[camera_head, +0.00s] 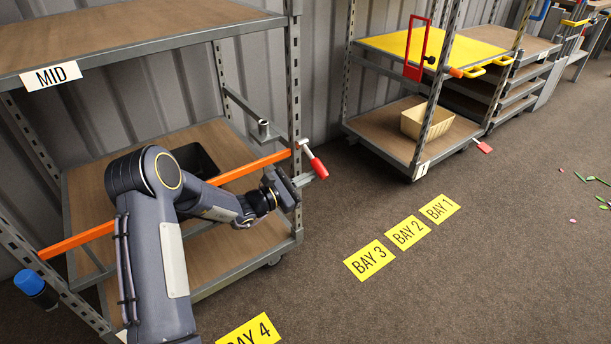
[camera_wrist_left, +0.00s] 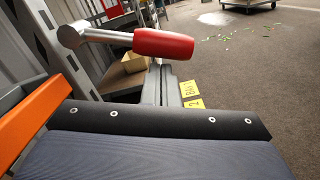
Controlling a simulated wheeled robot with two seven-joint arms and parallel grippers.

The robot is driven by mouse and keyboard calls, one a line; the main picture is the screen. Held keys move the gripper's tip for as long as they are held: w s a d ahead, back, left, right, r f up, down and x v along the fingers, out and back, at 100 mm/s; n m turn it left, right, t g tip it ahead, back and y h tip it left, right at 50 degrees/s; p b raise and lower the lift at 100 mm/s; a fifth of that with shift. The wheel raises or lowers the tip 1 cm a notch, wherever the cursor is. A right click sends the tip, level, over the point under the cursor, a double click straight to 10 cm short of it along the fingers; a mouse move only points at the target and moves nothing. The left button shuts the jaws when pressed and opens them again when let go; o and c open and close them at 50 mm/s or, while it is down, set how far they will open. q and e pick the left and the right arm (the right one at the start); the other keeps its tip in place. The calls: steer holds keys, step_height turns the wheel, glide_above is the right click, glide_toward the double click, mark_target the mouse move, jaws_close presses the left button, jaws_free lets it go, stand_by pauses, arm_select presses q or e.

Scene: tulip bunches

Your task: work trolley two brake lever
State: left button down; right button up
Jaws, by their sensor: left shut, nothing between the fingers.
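A red-handled lever (camera_head: 317,165) with a bare metal stem sticks out from the front right post of the near trolley (camera_head: 295,100). No number shows on this trolley. In the left wrist view the lever's red grip (camera_wrist_left: 163,43) lies roughly level across the top, its metal stem running left to the post. My left gripper (camera_head: 291,186) is just below and left of the red grip in the head view; its fingers (camera_wrist_left: 170,88) look shut and empty, below the grip in the wrist view. I cannot tell whether they touch it. My right gripper is not in view.
An orange bar (camera_head: 95,233) crosses the near trolley's front, close to my left arm. A blue-capped part (camera_head: 32,286) sits at lower left. A trolley marked 1 (camera_head: 407,163) stands farther back, with a red pedal (camera_head: 483,147).

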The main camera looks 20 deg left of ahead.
mark_target(313, 163)
arm_select(q)
steer(key=r+n+p, duration=0.2)
steer(key=p, duration=0.1)
steer(key=s+d+r+n+p, duration=0.1)
steer(key=r+n+p, duration=0.1)
steer(key=n+p, duration=0.1)
steer(key=d+r+n+p, duration=0.1)
steer(key=r+n+p, duration=0.2)
steer(key=p, duration=0.1)
steer(key=shift+s+t, duration=0.25)
steer(key=shift+t, duration=0.05)
steer(key=shift+w+a+r+n+y+p, duration=0.1)
steer(key=shift+r+n+y+p, duration=0.05)
steer(key=shift+r+n+p, duration=0.55)
steer(key=shift+w+a+r+n+y+p, duration=0.15)
steer(key=shift+r+n+p, duration=0.3)
steer(key=shift+p, duration=0.35)
steer(key=shift+s+f, duration=0.1)
